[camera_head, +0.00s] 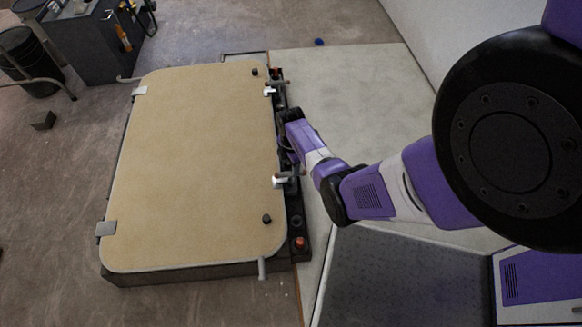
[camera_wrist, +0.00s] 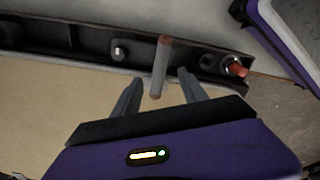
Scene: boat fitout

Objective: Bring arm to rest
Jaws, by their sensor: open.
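My arm reaches in from the right in the head view, and my gripper (camera_head: 288,145) is at the right edge of a tan panel (camera_head: 190,165), between two small clamps, an upper one (camera_head: 270,91) and a lower one (camera_head: 281,181). In the wrist view my gripper (camera_wrist: 160,90) is open, with one finger on each side of a grey bar with a copper-coloured end (camera_wrist: 160,65). The bar appears between the fingers; I cannot tell whether either finger touches it. The fingertips are hard to make out in the head view.
A dark rail with an orange-red knob (camera_head: 300,243) runs along the panel's right edge. A short grey rod (camera_head: 262,268) sticks out at the lower right corner. A dark cabinet (camera_head: 88,42) stands at the upper left. Pale floor (camera_head: 355,95) beyond my arm is mostly clear.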

